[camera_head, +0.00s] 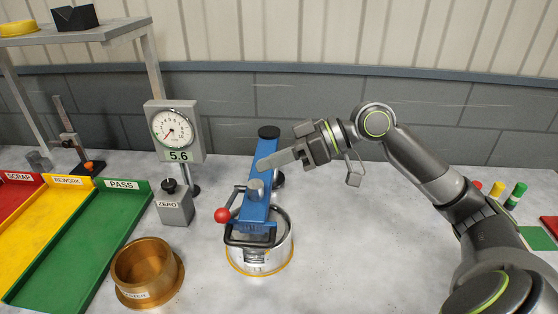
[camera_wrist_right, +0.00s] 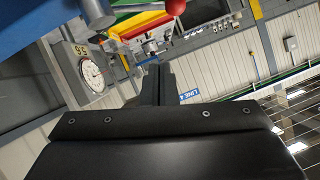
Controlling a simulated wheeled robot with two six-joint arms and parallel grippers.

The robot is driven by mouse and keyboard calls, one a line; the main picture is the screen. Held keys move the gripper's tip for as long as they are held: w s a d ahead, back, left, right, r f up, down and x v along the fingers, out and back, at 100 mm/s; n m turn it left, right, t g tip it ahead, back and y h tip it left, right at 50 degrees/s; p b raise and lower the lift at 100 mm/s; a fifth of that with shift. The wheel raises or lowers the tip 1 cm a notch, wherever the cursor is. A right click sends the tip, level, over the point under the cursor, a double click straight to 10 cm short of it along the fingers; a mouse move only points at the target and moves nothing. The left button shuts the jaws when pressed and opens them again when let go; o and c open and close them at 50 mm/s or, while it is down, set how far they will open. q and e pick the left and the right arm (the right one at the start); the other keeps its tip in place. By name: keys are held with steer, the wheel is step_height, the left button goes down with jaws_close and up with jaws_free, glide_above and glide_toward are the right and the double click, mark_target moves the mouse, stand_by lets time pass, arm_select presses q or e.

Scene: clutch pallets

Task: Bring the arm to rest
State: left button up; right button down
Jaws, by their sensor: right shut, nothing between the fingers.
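My right arm comes in from the right in the head view. Its gripper (camera_head: 268,163) is shut and empty, pointing left above the blue press-like fixture (camera_head: 260,180). Whether the fingertips touch the fixture's blue arm I cannot tell. The shut fingers also show in the right wrist view (camera_wrist_right: 158,80), with the blue fixture at its upper left. My left gripper is in neither view.
A dial gauge (camera_head: 174,131) reading 5.6 stands left of the fixture. A brass cup (camera_head: 147,272) sits in front. Red, yellow and green trays (camera_head: 80,245) lie at the left. Small coloured pegs (camera_head: 516,194) stand at the right. Bench between fixture and pegs looks clear.

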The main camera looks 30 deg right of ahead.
steer(key=shift+v, duration=0.75)
steer(key=shift+r, duration=0.1)
